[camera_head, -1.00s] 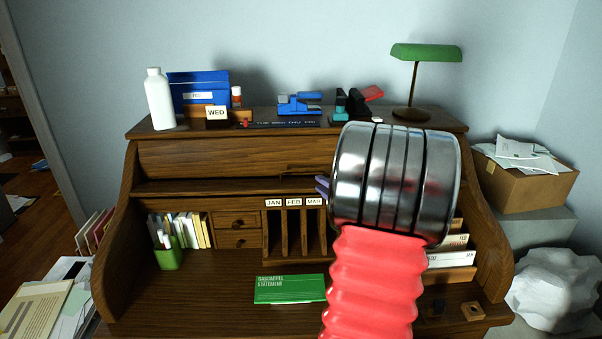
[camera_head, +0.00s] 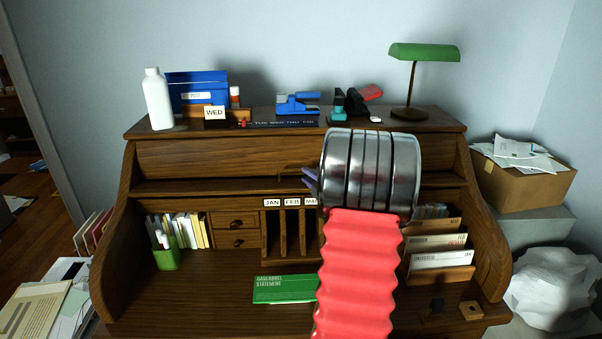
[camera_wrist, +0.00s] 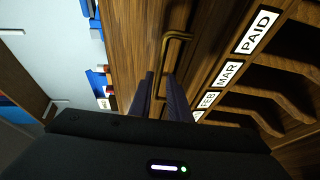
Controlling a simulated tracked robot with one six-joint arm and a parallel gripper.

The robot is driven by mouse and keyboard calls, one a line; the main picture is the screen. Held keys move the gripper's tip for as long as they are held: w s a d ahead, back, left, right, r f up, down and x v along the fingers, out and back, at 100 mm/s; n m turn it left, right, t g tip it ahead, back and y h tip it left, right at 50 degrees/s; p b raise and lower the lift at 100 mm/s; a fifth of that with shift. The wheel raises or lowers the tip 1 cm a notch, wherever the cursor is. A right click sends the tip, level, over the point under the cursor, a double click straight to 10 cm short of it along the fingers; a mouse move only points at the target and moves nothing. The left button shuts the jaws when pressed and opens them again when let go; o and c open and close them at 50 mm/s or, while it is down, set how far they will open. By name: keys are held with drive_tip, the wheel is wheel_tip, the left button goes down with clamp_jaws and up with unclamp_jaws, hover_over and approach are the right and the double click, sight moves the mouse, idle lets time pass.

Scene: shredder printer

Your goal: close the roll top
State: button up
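The roll top (camera_head: 220,158) is a brown slatted wooden cover, rolled up at the top of the desk, with the desk front open below it. A brass handle (camera_wrist: 178,36) on it shows in the wrist view, just ahead of my fingertips. Its near end reaches down toward the gap between them; I cannot tell if they touch it. My gripper (camera_wrist: 160,78) has two dark purple fingers with a narrow gap, open and not visibly closed on anything. In the head view, the gripper (camera_head: 310,180) points left at the roll top's lower edge, and my wrist hides part of the cover.
Below are JAN, FEB and MAR slots (camera_head: 292,230), small drawers (camera_head: 237,231), a green pen cup (camera_head: 167,257) and a green booklet (camera_head: 283,289). A white bottle (camera_head: 158,100), a blue stapler (camera_head: 298,104) and a green lamp (camera_head: 411,82) stand on top.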

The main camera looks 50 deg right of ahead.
drive_tip(key=shift+x, duration=2.6)
drive_tip(key=shift+c, duration=0.2)
clamp_jaws()
drive_tip(key=shift+f, duration=0.1)
drive_tip(key=shift+a, duration=0.2)
